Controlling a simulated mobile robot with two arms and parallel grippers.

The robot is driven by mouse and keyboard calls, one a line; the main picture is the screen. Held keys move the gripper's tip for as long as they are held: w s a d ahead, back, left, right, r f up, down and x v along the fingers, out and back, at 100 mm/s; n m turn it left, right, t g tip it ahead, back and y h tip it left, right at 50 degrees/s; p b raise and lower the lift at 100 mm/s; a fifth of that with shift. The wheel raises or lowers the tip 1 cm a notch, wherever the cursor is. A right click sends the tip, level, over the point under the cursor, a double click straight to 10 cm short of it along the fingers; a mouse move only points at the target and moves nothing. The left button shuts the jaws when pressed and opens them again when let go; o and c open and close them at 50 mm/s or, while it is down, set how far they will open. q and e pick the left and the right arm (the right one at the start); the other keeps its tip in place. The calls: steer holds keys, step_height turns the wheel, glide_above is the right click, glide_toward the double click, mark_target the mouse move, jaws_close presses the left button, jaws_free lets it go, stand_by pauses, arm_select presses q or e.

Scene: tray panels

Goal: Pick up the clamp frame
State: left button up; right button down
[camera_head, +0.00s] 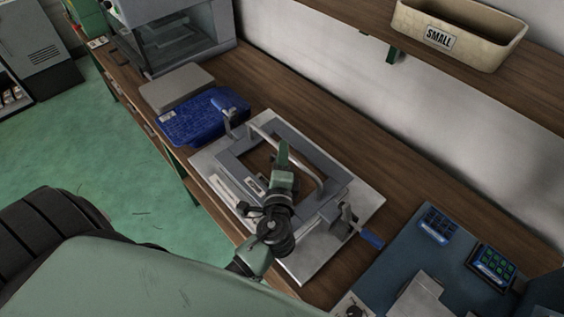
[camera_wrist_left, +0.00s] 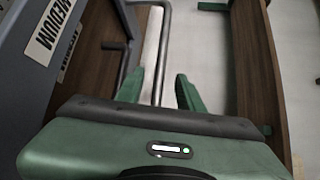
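The grey clamp frame (camera_head: 325,160) lies on a pale base plate (camera_head: 364,208) on the wooden bench, with a raised bar handle (camera_head: 300,148) along its far side. In the left wrist view the handle (camera_wrist_left: 164,50) runs down between two green fingers. My left gripper (camera_head: 283,155) is over the frame opening, beside the handle; its fingers (camera_wrist_left: 160,92) are apart, with gaps on both sides of the bar. My gripper and wrist hide part of the frame. My right gripper is not in view.
Blue-handled clamps (camera_head: 226,108) and (camera_head: 371,239) stand at opposite ends of the plate. A blue tray (camera_head: 205,118) lies to the left. A blue panel with small screens (camera_head: 437,225) is at the right. A SMALL bin (camera_head: 460,35) sits on the shelf above.

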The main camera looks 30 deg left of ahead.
arm_select(q)
steer(key=x, duration=0.2)
steer(key=shift+w+a, duration=0.15)
steer(key=shift+w, duration=0.1)
steer(key=shift+w+f, duration=0.1)
jaws_close()
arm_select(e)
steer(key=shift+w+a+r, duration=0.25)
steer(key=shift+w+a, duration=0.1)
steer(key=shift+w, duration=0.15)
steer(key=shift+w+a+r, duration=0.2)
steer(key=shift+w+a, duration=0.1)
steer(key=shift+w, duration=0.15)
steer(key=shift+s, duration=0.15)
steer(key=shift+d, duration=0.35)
